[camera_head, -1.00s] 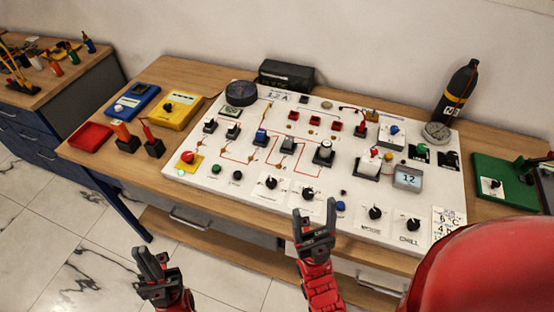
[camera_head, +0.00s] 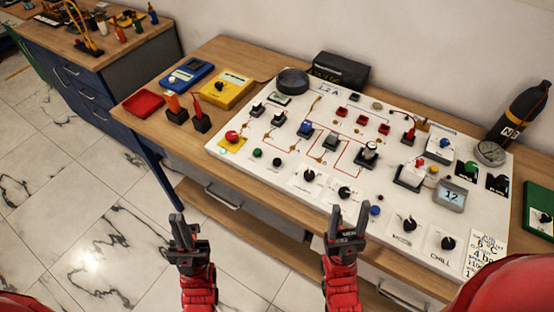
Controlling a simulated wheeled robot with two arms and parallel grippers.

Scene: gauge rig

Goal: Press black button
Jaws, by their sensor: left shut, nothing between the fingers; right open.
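The white gauge panel (camera_head: 290,170) lies on the wooden table, covered with knobs, switches and buttons. A small black round button (camera_head: 277,161) is near its front edge, between a green button (camera_head: 257,153) and a black knob (camera_head: 309,175). My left gripper (camera_head: 183,222) is shut and empty, in front of the table, left of and nearer than the black button. My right gripper (camera_head: 349,213) is open and empty, by the panel's front edge, right of the black button. Neither gripper appears to touch the panel.
A red button (camera_head: 232,136) sits at the panel's left end, and a blue button (camera_head: 376,210) is near my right gripper. A red tray (camera_head: 144,103) and blue (camera_head: 188,75) and yellow (camera_head: 226,90) meters stand left of the panel. A black bottle (camera_head: 522,112) is at right.

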